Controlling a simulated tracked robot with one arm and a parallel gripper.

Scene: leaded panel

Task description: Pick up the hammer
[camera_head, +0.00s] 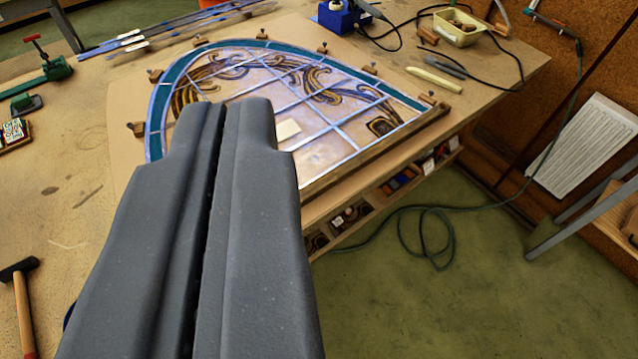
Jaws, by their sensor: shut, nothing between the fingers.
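A hammer (22,305) with a dark head and a wooden handle lies on the workbench at the lower left edge of the picture. Its handle runs down out of the frame, so its end is hidden. My gripper (225,110) fills the lower middle of the view. Its two grey fingers are shut with nothing between them. The gripper is to the right of the hammer and apart from it, pointing toward the leaded panel.
A leaded glass panel (300,105) lies on a board on the workbench (75,235). A soldering station (340,14) and a cream tray (460,27) stand at the back. The bench around the hammer is mostly clear.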

